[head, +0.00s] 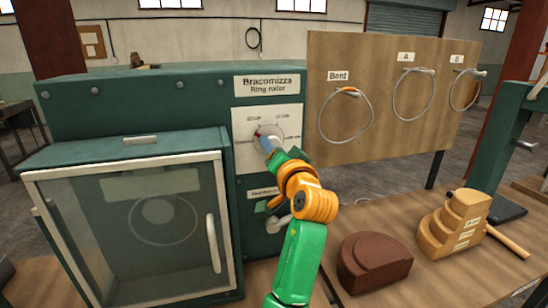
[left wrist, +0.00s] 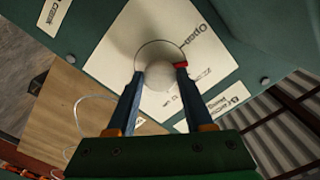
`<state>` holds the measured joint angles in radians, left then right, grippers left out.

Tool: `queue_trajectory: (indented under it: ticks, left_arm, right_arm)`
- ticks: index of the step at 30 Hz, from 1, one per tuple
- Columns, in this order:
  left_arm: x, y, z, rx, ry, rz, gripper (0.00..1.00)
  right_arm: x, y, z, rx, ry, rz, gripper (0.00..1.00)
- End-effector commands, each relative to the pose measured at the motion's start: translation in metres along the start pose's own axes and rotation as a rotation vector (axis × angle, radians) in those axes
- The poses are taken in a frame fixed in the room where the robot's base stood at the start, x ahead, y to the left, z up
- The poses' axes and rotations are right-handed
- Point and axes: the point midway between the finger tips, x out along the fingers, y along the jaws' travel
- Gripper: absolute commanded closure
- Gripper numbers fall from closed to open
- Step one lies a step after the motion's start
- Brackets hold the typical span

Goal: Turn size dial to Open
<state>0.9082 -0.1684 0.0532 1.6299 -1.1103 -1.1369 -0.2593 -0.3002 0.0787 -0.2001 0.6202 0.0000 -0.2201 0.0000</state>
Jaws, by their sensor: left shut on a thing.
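The size dial (head: 276,137) is a round grey dial on a white label plate on the front of the green ring roller. In the left wrist view the dial's pale knob (left wrist: 158,75) lies between my two fingers, and the word Open (left wrist: 181,30) is printed on the plate beyond it. A small red mark shows at the dial by one fingertip. My left gripper (head: 264,144) is shut on the knob; it also shows in the left wrist view (left wrist: 158,80). The fingers partly hide the dial in the head view. My right gripper is not in view.
A glass-fronted cabinet (head: 60,176) with a handle stands left of the dial. A board (head: 380,150) with hanging rings is behind on the right. A brown block (head: 374,262) and a stepped wooden block (head: 452,226) are on the bench. A lever (head: 278,224) sits below the dial.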

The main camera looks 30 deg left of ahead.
Motion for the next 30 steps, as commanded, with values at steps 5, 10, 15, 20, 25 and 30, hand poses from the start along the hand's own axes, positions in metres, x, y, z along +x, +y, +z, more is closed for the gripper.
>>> queue_trajectory:
  ticks: [5, 10, 15, 20, 25, 30]
  left_arm:
    - [0.000, 0.005, 0.005, -0.164, -0.008, 0.006, 1.00]
    - [0.000, 0.005, 0.004, -0.321, -0.007, 0.005, 1.00]
    - [0.000, 0.004, 0.004, -0.460, -0.007, 0.004, 1.00]
    - [0.000, 0.003, 0.003, -0.566, -0.008, 0.003, 1.00]
    - [0.000, 0.003, 0.002, -0.650, -0.006, 0.003, 1.00]
    - [0.000, 0.001, 0.001, -0.701, -0.003, 0.002, 1.00]
  right_arm:
    - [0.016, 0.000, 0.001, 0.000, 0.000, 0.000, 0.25]
    - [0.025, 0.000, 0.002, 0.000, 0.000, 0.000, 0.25]
    - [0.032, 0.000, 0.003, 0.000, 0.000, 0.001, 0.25]
    - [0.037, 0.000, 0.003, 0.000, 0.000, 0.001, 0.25]
    - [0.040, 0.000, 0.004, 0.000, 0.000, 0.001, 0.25]
    - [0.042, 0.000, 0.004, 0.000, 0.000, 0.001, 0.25]
